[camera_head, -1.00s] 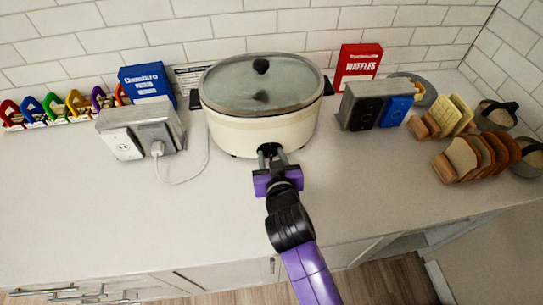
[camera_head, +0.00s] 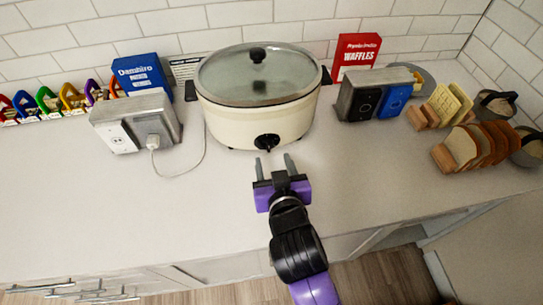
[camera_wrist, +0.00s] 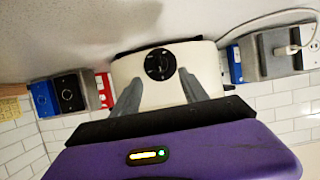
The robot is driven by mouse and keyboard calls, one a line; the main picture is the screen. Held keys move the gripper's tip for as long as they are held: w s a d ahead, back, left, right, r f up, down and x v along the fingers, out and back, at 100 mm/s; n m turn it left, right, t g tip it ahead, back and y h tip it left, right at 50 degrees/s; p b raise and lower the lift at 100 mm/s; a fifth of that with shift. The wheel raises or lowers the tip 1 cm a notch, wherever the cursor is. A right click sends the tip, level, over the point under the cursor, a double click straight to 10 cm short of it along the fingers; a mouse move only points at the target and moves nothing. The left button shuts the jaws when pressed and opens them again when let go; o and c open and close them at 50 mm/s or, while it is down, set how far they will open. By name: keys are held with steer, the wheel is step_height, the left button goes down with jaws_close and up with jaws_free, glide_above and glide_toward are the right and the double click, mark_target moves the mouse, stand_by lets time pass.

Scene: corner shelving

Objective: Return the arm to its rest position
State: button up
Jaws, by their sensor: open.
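My gripper (camera_head: 275,165) is open and empty, with its two grey fingers pointing at the front of a cream slow cooker (camera_head: 245,120). The fingertips are a short way from the cooker's black front knob (camera_head: 267,141) and do not touch it. My purple and black arm reaches in from the bottom of the head view over the counter's front edge. In the wrist view the picture is upside down, and the knob (camera_wrist: 160,64) shows between the open fingers (camera_wrist: 167,98).
The white counter (camera_head: 130,205) is clear in front of the cooker. An outlet box (camera_head: 137,122) with a plugged cord stands left, and a switch box (camera_head: 373,98) right. Bread slices in a rack (camera_head: 475,148) stand further right. Drawer handles (camera_head: 90,292) show along the front below.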

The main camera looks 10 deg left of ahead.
steer(key=shift+s+r, duration=0.15)
steer(key=shift+s, duration=0.1)
stand_by(0.4)
steer(key=shift+w+a+r, duration=0.1)
steer(key=shift+r, duration=0.2)
step_height(320, 180, up, 5)
steer(key=s+d+n+t+y, duration=0.1)
steer(key=s+t+y, duration=0.1)
steer(key=s, duration=0.1)
steer(key=s+d+f+m+h+b, duration=0.1)
steer(key=s+d+f+m+h, duration=0.1)
steer(key=s+d, duration=0.9)
steer(key=s+d+f+m+h+b, duration=0.1)
steer(key=s+d+f+m+h, duration=0.1)
steer(key=s+d, duration=0.9)
steer(key=s+h, duration=0.1)
steer(key=s, duration=0.7)
steer(key=shift+s+d+h, duration=0.4)
